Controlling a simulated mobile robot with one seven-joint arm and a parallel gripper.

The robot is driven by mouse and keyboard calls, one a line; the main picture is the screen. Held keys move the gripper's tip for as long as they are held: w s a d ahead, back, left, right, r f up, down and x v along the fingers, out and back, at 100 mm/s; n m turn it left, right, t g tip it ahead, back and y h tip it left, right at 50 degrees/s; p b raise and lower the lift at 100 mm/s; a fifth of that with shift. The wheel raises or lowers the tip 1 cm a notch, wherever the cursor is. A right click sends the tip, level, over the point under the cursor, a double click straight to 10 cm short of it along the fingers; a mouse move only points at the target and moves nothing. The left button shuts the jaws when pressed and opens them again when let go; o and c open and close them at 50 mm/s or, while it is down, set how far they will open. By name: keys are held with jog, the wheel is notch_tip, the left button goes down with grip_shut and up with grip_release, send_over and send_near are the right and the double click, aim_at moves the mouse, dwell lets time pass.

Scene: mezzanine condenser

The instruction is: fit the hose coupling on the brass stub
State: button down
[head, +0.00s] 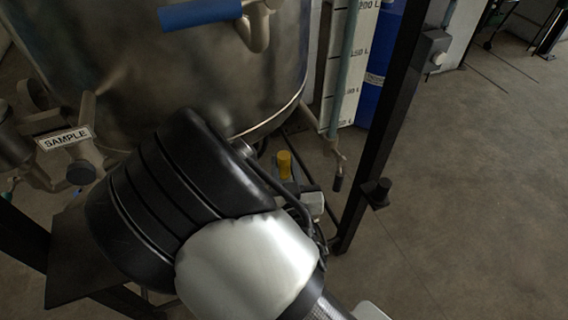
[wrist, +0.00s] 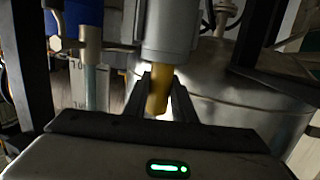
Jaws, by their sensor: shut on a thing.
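In the wrist view my gripper (wrist: 161,98) has its two dark fingers closed on a yellow-brown cylinder (wrist: 158,92), which I take to be the hose coupling. A wider grey cylinder (wrist: 168,28) is directly above it in the picture. I cannot tell whether the two are joined or only line up. In the head view a small yellow piece (head: 285,163) shows just beyond my arm, above a dark bluish-grey part. I cannot tell whether it is the same piece. My gripper cannot be made out in the head view. I cannot identify the brass stub for certain in either view.
A large steel tank (head: 200,75) with a blue-handled lever (head: 200,14) fills the upper left. A fitting labelled SAMPLE (head: 64,138) is at the left. A dark post (head: 385,125), litre scale (head: 348,75) and blue drum (head: 382,70) stand right of the tank. Floor at right is open.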

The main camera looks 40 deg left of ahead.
jog(key=shift+f+b, duration=0.7)
jog(key=shift+f, duration=0.35)
jog(key=shift+b, duration=0.65)
dwell(1.0)
jog(key=shift+f+b, duration=3.35)
jog(key=shift+b, duration=0.1)
jog(key=c, duration=1.4)
grip_release()
